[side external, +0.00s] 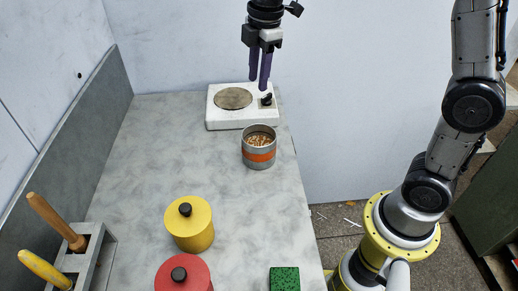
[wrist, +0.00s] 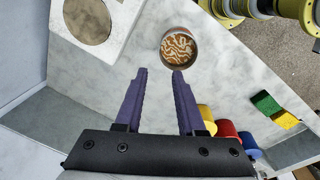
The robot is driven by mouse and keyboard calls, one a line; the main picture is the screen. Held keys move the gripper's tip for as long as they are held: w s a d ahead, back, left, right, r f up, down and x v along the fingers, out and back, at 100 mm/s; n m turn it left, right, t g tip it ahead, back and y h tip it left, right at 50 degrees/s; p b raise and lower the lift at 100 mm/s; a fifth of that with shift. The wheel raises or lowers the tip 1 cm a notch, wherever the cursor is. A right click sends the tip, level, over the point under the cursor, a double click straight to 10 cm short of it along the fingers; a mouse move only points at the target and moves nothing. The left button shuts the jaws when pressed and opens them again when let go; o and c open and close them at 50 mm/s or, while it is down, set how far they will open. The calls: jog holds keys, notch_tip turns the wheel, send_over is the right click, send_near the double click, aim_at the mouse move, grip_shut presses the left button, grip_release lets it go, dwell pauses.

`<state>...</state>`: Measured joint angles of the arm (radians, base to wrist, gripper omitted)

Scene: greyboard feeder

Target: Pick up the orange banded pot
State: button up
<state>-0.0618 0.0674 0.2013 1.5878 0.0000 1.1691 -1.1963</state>
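The orange banded pot (side external: 259,148) is a small grey metal pot with an orange band, standing upright on the grey counter. It is open at the top and filled with light brown, curly pieces. In the wrist view the pot (wrist: 178,47) shows from above, beyond my fingertips. My gripper (side external: 259,84) has two purple fingers pointing down, above and behind the pot, near the white hot plate. In the wrist view my gripper (wrist: 160,72) is open, with a clear gap and nothing between the fingers.
A white hot plate (side external: 218,117) with a knob stands behind the pot. A yellow lidded pot (side external: 190,228), a red lidded pot (side external: 183,278) and a green sponge (side external: 285,279) are nearer the front. A grey rack (side external: 84,262) holds wooden-handled tools at left. The counter's middle is clear.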

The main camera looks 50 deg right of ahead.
notch_tip(320, 180, down, 4)
jog(key=w+g, duration=0.1)
jog(key=w, duration=0.1)
send_over(250, 136)
notch_tip(250, 136, down, 9)
jog(key=shift+d+f, duration=0.1)
jog(key=shift+d, duration=0.05)
jog(key=shift+f, duration=3)
grip_shut()
jog(key=shift+r, duration=0.1)
